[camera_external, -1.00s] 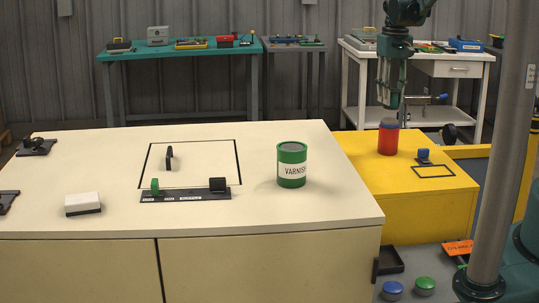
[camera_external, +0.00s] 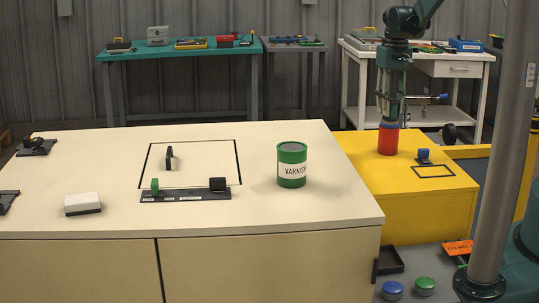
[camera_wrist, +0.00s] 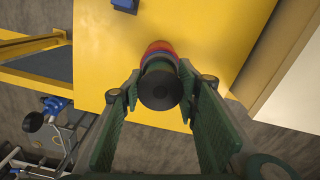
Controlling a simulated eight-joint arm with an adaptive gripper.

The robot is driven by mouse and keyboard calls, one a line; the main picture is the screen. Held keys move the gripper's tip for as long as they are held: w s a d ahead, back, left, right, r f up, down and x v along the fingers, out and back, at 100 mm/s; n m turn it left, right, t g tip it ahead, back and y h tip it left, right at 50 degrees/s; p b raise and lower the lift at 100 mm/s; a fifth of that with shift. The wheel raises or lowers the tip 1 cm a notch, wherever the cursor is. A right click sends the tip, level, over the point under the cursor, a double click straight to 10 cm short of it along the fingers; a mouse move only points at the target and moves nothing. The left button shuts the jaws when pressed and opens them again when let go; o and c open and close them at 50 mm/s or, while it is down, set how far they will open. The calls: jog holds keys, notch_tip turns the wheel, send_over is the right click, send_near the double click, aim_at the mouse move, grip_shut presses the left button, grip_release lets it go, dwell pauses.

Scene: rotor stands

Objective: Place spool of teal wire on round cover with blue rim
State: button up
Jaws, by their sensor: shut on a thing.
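My gripper (camera_external: 389,116) points straight down over the red can (camera_external: 388,141) on the yellow bench. In the wrist view my gripper (camera_wrist: 159,84) is shut on the spool of teal wire, whose black end (camera_wrist: 160,90) faces the camera with a teal band beyond it. The can's top, the round cover with blue rim (camera_external: 389,125), is directly under the spool and mostly hidden by it. The spool looks upright and very close to the cover; I cannot tell whether they touch.
A green varnish tin (camera_external: 291,166) stands on the cream bench to the left. A small blue-topped item (camera_external: 423,156) is by a black outlined square on the yellow bench. A grey post (camera_external: 505,140) rises at right. Blue (camera_external: 392,290) and green (camera_external: 425,284) round items are on the floor.

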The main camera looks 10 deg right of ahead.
aim_at(392, 101)
jog(key=o, duration=1)
jog(key=shift+f, duration=0.1)
notch_tip(392, 101, up, 12)
jog(key=shift+r, duration=0.2)
dwell(0.6)
